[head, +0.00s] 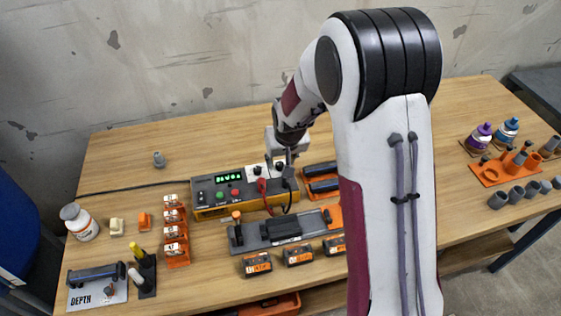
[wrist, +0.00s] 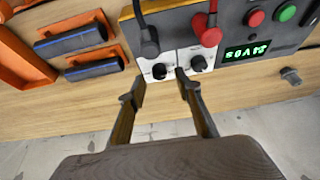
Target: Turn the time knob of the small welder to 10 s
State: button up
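The small welder is a yellow box (head: 210,213) with a dark front panel, a green display (head: 228,178) and a white knob plate (head: 256,183). In the wrist view, two black knobs sit on the white plate: one on the left (wrist: 160,71) and one on the right (wrist: 199,63). Their labels are too small to read, so I cannot tell which is the time knob. My gripper (wrist: 159,80) is open, its fingertips on either side of the left knob in this view. Contact with the knob cannot be told. In the head view my gripper (head: 287,161) is over the welder's right end.
A red plug (wrist: 208,32) and a black plug (wrist: 149,42) with cables stand close to the knobs. An orange holder with dark blue pipes (head: 321,184) is right of the welder. A grey clamp fixture (head: 262,245) lies in front. Bare wood (head: 190,140) lies behind.

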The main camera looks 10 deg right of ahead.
jog(key=shift+x, duration=0.95)
grip_shut()
jog(key=shift+a+m+h, duration=0.15)
jog(key=shift+m+h, duration=0.65)
jog(key=shift+m, duration=1.4)
jog(key=shift+m+g+h, duration=0.3)
jog(key=shift+m, duration=1.1)
jog(key=shift+m+h, duration=0.4)
